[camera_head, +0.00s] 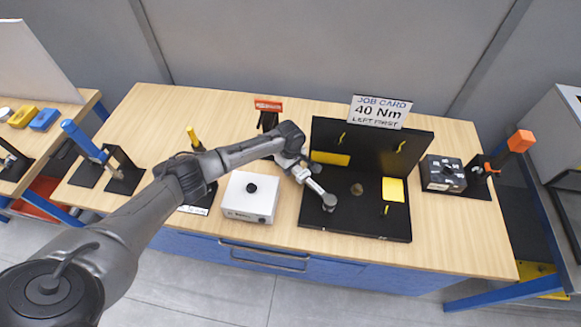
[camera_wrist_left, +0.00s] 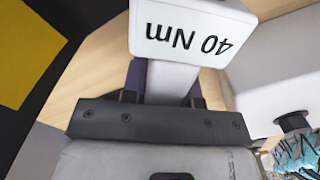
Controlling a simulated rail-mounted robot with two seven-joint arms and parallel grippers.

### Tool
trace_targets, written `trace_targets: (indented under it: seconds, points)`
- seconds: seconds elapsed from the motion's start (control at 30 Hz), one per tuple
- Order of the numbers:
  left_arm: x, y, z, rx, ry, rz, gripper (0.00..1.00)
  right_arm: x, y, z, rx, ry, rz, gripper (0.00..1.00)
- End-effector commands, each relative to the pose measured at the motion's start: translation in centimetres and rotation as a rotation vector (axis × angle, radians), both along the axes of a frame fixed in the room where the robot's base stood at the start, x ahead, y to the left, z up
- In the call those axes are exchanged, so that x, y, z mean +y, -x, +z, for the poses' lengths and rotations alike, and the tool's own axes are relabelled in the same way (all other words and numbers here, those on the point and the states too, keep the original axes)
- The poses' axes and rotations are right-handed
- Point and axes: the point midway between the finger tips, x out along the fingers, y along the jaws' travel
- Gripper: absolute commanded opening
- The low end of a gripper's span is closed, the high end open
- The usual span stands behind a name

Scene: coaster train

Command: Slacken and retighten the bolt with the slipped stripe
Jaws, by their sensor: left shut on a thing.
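My left gripper (camera_head: 305,178) is shut on a pale tool (camera_head: 318,189), over the front left part of the black bolt fixture (camera_head: 340,225). The tool's round grey end (camera_head: 329,202) is over the fixture's base; whether it touches a bolt is hidden. In the left wrist view the tool's white block (camera_wrist_left: 190,38) reads "40 Nm". Yellow-striped marks show on the fixture at back left (camera_head: 342,139), back right (camera_head: 401,147) and front right (camera_head: 385,211). I cannot tell which stripe has slipped. A job card (camera_head: 380,111) reads "40 Nm, left first". My right gripper is not in view.
A white box (camera_head: 250,197) with a black knob stands just left of the fixture. A dark box (camera_head: 443,174) and an orange-handled tool (camera_head: 519,142) stand to the right. A blue-handled tool (camera_head: 84,140) is at the left. The table's front left is clear.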

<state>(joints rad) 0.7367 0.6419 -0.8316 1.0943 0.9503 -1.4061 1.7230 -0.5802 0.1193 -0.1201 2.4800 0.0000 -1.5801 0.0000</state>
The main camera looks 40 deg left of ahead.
Motion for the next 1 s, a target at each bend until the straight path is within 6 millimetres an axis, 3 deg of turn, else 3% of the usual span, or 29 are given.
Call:
trace_targets:
  seconds: [1.0]
  points:
    - [-0.2,-1.3,0.0,-0.001,0.0,-0.069,0.0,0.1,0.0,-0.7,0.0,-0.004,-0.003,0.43]
